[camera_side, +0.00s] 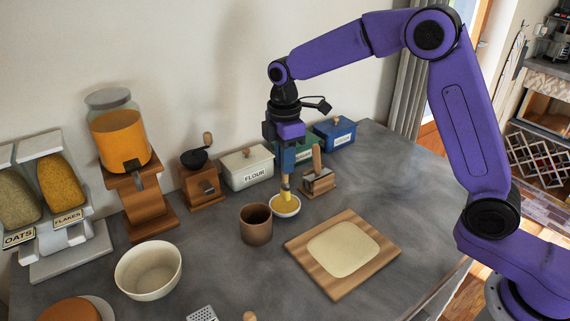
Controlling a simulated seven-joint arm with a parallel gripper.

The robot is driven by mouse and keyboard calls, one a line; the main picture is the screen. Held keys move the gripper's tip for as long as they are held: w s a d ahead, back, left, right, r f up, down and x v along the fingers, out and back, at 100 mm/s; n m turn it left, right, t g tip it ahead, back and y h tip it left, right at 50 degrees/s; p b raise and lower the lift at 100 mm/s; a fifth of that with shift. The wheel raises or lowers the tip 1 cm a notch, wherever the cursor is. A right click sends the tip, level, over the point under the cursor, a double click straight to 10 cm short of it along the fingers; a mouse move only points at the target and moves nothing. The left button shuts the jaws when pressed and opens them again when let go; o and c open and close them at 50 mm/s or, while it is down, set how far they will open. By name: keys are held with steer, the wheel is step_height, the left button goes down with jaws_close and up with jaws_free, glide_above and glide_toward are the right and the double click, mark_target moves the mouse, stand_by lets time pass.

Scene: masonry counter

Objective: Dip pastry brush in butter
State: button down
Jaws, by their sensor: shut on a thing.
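My gripper (287,160) points straight down and is shut on the pastry brush (285,184), which it holds upright. The brush has a pale yellowish lower part. Its lower end is at the small white bowl of yellow butter (294,206), over or in the butter near the left side. I cannot tell whether the bristles touch the butter. The upper part of the brush is hidden by my gripper's fingers.
A brown cup (256,226) stands close left of the butter bowl. A wooden board with flat dough (343,249) lies to the front right. Behind are a flour box (247,169), a grinder (200,182) and a wooden-handled tool (318,180). The right counter is clear.

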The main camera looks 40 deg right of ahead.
steer(key=shift+r, duration=2.4)
steer(key=s+d+m, duration=0.3)
steer(key=d+m, duration=0.5)
steer(key=m, duration=0.1)
steer(key=s+d+m, duration=0.4)
steer(key=d+m, duration=0.5)
steer(key=m, duration=0.1)
steer(key=shift+f+m, duration=0.3)
steer(key=shift+f, duration=0.1)
